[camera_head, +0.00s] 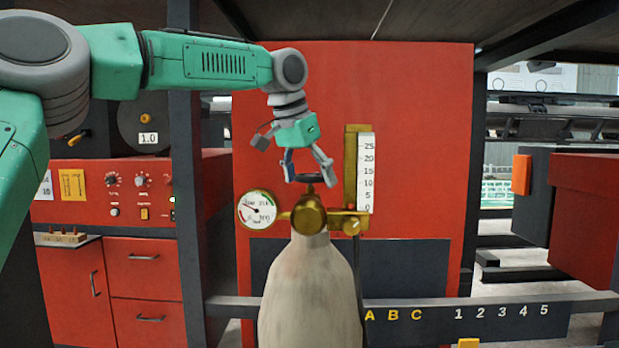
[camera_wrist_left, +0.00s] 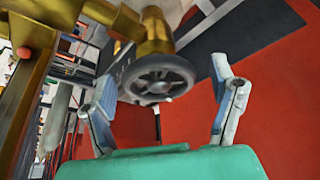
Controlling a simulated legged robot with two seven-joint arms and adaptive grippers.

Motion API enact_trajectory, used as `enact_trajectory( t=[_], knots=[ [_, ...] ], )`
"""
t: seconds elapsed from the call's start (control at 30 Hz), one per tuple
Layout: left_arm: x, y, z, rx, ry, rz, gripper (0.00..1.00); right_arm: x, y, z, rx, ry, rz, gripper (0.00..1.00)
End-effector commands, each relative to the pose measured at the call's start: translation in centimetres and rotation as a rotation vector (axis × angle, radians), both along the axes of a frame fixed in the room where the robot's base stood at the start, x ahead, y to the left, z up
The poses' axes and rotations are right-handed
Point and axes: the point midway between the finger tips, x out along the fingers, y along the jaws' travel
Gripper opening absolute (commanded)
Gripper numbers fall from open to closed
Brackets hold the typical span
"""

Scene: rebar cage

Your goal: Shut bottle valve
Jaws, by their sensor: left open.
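The pale grey gas bottle (camera_head: 310,288) stands upright at the lower middle of the head view. On its top is a brass valve (camera_head: 309,215) with a dark round handwheel (camera_head: 315,179). My left gripper (camera_head: 306,172) is just above the valve, with its fingers open and pointing down on either side of the handwheel. In the left wrist view, the spoked handwheel (camera_wrist_left: 158,78) shows beyond and between the open fingers (camera_wrist_left: 163,108). I cannot tell whether a finger touches it. My right gripper is not in view.
A round gauge (camera_head: 258,210) is left of the valve, and a brass flow tube with a white scale (camera_head: 365,172) rises to its right. A dark rail (camera_head: 480,312) runs across near the bottle. A red panel (camera_head: 415,140) stands behind.

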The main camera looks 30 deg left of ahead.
Motion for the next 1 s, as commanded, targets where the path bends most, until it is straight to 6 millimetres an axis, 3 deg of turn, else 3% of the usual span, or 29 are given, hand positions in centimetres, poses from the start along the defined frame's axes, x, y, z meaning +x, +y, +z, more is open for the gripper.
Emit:
enact_trajectory(
  t=[0.1,0.13,0.27,0.67,1.0],
  knots=[
    [-0.03,0.00,0.02,0.000,0.000,0.000,0.78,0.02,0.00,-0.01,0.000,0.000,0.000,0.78],
    [-0.05,0.02,0.03,0.000,0.000,0.000,0.71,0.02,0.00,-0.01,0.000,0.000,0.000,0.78],
    [-0.15,0.07,0.09,0.000,-0.001,0.000,0.27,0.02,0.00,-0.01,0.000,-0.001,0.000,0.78],
    [-0.27,0.20,0.19,0.000,-0.001,-0.044,0.27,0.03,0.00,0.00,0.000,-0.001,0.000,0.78],
    [-0.26,0.37,0.21,-0.002,-0.001,-0.276,0.28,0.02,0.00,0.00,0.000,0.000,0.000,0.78]
  ],
)
